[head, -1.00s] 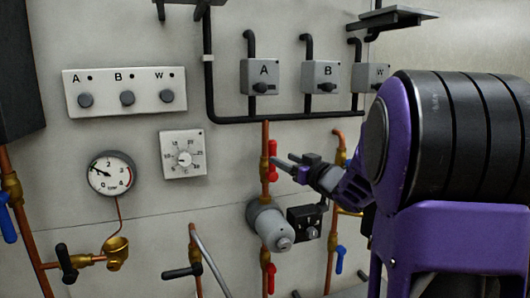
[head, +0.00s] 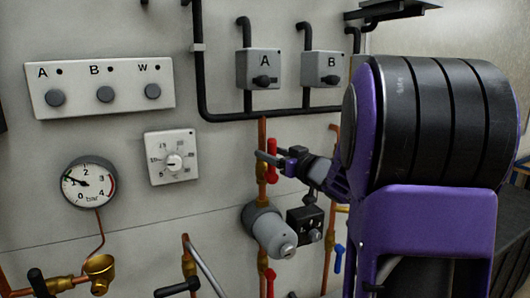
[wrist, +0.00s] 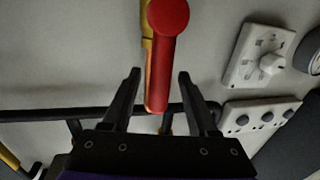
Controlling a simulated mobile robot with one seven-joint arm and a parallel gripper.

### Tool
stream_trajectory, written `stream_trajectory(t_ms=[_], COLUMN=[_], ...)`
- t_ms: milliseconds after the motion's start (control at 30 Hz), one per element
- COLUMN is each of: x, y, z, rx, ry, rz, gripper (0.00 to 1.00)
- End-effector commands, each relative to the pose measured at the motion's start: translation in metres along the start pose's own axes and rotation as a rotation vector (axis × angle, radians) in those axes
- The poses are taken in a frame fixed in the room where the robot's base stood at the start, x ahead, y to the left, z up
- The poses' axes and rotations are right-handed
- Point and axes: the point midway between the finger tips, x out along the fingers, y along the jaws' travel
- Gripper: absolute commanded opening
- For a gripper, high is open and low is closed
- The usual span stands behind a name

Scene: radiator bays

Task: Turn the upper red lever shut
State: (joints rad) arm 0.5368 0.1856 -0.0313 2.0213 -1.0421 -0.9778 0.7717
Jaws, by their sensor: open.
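The upper red lever (head: 272,174) stands upright along a vertical copper pipe with a brass valve body, above the grey cylindrical unit. My gripper (head: 268,155) is at the lever's upper part, reaching in from the right. In the wrist view, the red lever (wrist: 160,75) lies between the two spread black fingers of my gripper (wrist: 159,76), with a visible gap on each side. The fingers do not appear to touch it. In the head view the gripper partly covers the lever.
A lower red lever (head: 270,276) hangs below the grey cylindrical unit (head: 270,232), beside a black box (head: 305,222). A dial plate (head: 171,157) and pressure gauge (head: 88,183) are to the left. A black pipe (head: 285,116) runs above. A blue lever (head: 339,258) is lower right.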

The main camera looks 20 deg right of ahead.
Motion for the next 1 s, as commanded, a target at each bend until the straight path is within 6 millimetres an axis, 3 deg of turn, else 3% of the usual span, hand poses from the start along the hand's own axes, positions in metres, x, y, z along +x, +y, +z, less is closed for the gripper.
stream_trajectory(t_ms=[400, 733, 1000], x=[-0.0013, -0.0012, -0.0011], y=[0.001, 0.0009, 0.0008], z=[0.0, 0.0, 0.0], rx=[0.0, 0.0, 0.0], ry=[0.0, 0.0, 0.0], rz=[0.0, 0.0, 0.0], gripper=[0.59, 0.0, 0.0])
